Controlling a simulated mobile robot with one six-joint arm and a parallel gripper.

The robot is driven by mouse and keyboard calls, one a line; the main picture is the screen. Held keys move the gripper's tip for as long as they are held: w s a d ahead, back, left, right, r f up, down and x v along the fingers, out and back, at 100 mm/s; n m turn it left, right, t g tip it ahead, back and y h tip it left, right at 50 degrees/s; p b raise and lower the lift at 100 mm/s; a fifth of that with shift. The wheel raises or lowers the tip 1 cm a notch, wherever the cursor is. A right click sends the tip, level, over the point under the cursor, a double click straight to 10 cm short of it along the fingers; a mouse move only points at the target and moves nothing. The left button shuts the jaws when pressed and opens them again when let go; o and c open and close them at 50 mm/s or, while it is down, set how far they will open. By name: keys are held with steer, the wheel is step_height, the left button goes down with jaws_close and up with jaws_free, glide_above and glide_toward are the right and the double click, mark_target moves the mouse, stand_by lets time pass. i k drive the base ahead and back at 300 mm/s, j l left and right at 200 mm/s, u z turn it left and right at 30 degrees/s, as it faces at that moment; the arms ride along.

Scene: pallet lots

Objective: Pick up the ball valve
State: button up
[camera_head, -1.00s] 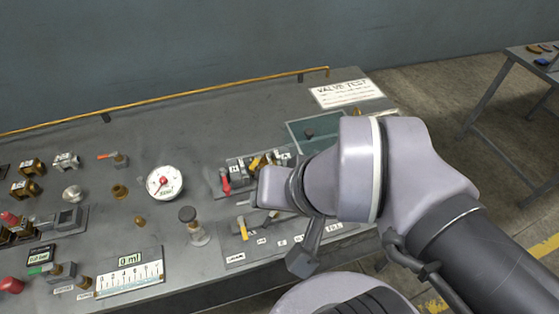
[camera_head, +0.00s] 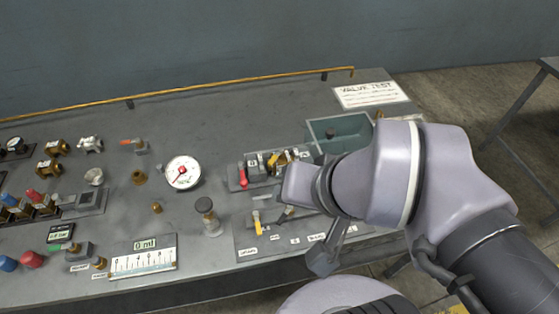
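Several small valves with coloured lever handles are on the grey bench, and I cannot tell which is the ball valve. One with a red lever (camera_head: 243,178) is in a labelled rack at the bench's middle right. One with a yellow lever (camera_head: 257,222) is on the labelled board in front of that rack. A small one with an orange lever (camera_head: 132,141) stands alone behind the gauge. My gripper (camera_head: 283,214) is low over the labelled board, just right of the yellow lever. My wrist covers most of it, so its fingers and anything between them are unclear.
A white dial gauge (camera_head: 183,173) and a dark-capped glass vial (camera_head: 207,217) stand left of the rack. A green tray (camera_head: 330,123) lies behind my wrist. A yellow pipe (camera_head: 240,84) runs along the back. Bare bench lies behind the gauge.

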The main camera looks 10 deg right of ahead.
mark_target(284, 159)
steer(key=i+l+u, duration=0.1)
steer(key=u, duration=0.3)
steer(key=l+u, duration=0.2)
steer(key=u, duration=0.2)
steer(key=l+u, duration=0.15)
steer(key=u, duration=0.2)
steer(key=i+l, duration=0.05)
